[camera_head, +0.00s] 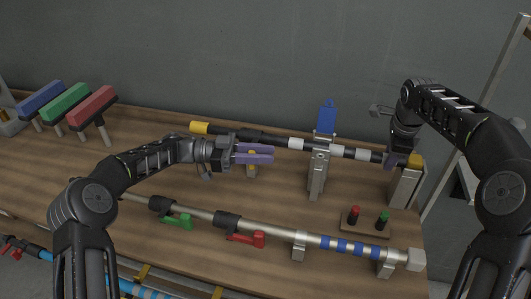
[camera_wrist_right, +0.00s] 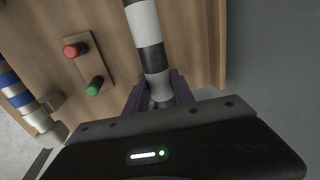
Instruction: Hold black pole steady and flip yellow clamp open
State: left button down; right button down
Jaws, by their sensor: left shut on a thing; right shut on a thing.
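The black pole (camera_head: 270,139) with white bands and yellow ends lies across supports at the back of the table. My right gripper (camera_head: 396,160) is shut on its right end; in the right wrist view the banded pole (camera_wrist_right: 149,45) runs between the purple fingers (camera_wrist_right: 160,95). My left gripper (camera_head: 268,154), with purple fingers pointing right, is in front of the pole's left part, shut on the yellow clamp (camera_head: 251,172).
A blue upright clamp (camera_head: 326,118) stands open over the middle support. In front lies a grey pole with green (camera_head: 183,221) and red (camera_head: 246,238) handles. A button block (camera_head: 365,226) sits at right.

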pick_arm(q)
jog(key=shift+a, duration=0.15)
pick_arm(e)
jog(key=shift+a, duration=0.2)
pick_arm(q)
jog(key=c, duration=1.2)
grip_release()
pick_arm(e)
jog(key=shift+d, duration=0.1)
pick_arm(q)
jog(key=shift+r, duration=0.1)
notch_tip(320, 180, up, 10)
jog(key=shift+w, duration=0.1)
pick_arm(e)
jog(key=c, duration=1)
grip_release()
